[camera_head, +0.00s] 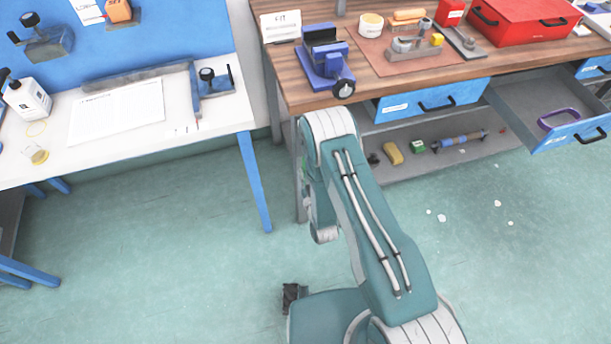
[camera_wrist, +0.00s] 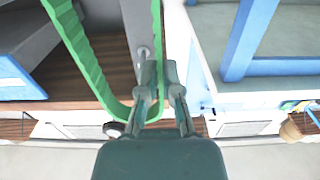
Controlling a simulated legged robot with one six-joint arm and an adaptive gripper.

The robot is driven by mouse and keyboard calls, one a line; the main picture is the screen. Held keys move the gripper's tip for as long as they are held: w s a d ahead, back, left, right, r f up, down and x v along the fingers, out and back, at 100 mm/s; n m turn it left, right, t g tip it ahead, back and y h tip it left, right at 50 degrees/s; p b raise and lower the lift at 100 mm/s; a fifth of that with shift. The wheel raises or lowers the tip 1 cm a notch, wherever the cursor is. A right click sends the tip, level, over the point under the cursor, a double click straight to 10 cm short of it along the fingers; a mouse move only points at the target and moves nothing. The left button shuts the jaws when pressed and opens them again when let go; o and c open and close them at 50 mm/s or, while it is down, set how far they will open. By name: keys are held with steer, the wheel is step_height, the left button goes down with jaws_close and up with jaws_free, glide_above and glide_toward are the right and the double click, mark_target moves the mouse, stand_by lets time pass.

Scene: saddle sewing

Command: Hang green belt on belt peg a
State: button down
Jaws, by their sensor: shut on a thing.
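In the wrist view, my gripper (camera_wrist: 159,70) is shut on the green belt (camera_wrist: 82,55). The belt is a ribbed green band that hangs in a loop, running from the upper left, down to a bend beside the fingers, and up again along them.
A wooden workbench (camera_head: 291,84) carries a blue vise (camera_head: 325,62) and a red toolbox (camera_head: 520,22). Its open drawer (camera_head: 535,100) holds a purple band (camera_head: 558,118) and juts out at right. A white table (camera_head: 205,125) stands at left. The floor between is mostly clear.

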steer(key=shift+f+x, duration=0.25)
steer(key=shift+x, duration=1.2)
steer(key=shift+f+x, duration=0.25)
steer(key=shift+x, duration=1.2)
steer(key=shift+f+x, duration=0.25)
steer(key=shift+x, duration=1.25)
steer(key=shift+f, duration=0.15)
steer(key=c, duration=0.9)
jaws_free()
steer(key=shift+o, duration=0.9)
steer(key=shift+o, duration=0.3)
steer(key=o, duration=0.7)
steer(key=shift+c, duration=0.2)
